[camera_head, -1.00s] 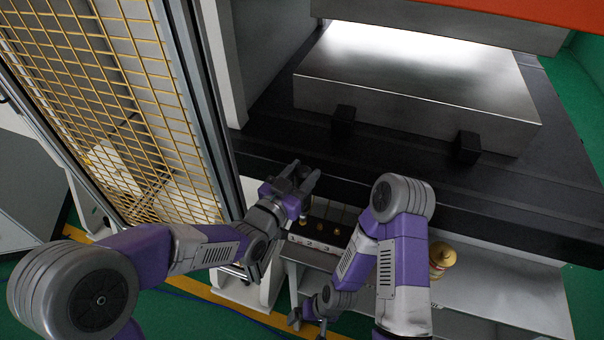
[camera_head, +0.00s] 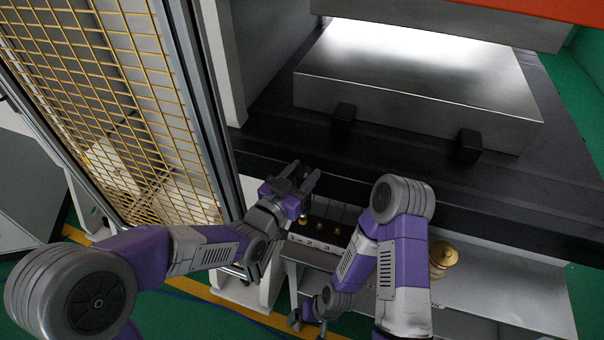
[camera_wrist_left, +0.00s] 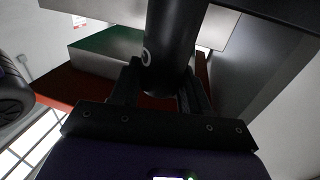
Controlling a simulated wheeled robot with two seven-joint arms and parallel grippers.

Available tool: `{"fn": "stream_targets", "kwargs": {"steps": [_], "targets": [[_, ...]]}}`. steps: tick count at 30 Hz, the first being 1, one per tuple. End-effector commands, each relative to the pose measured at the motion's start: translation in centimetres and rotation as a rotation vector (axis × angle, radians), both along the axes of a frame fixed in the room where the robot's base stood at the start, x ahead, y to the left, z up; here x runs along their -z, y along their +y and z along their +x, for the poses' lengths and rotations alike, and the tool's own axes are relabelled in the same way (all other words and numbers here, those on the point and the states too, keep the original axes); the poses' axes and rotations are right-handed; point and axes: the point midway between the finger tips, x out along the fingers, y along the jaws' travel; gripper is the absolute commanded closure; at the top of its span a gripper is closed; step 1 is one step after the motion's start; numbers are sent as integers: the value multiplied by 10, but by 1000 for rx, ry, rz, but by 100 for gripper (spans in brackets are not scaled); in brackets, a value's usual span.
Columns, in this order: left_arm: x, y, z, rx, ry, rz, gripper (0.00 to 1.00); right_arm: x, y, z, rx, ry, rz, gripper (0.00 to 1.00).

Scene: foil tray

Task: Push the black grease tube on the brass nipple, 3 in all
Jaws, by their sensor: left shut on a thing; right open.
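My left gripper (camera_head: 308,180) is shut on the black grease tube (camera_wrist_left: 172,40), which fills the left wrist view between the two fingers (camera_wrist_left: 160,88). In the head view the tube is hard to make out between the dark fingers. Below and right of this gripper is a dark block with a white numbered strip (camera_head: 318,246). Small brass nipples (camera_head: 336,231) show on the block, partly hidden by my arms. I cannot tell whether the tube touches a nipple. My right gripper (camera_head: 308,322) is open and empty, low in the head view.
A black press bed edge (camera_head: 400,195) runs behind the block, with a large steel plate (camera_head: 420,90) on it. A yellow mesh guard (camera_head: 110,90) stands at the left. A brass-coloured pot (camera_head: 442,257) stands on the grey shelf (camera_head: 500,295), which is mostly clear.

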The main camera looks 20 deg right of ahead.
Motion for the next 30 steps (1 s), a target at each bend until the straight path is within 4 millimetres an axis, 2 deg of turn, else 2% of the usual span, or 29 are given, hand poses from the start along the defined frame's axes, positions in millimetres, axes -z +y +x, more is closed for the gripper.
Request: {"fn": "stream_targets", "kwargs": {"steps": [5,24,30], "targets": [[-2,0,0,0,5,4,91,-2,0,0,0,0,0,0],[-48,0,0,0,-1,-1,91,-21,0,0,0,0,0,0],[-51,0,0,0,-1,-1,91,-21,0,0,0,0,0,0]]}}
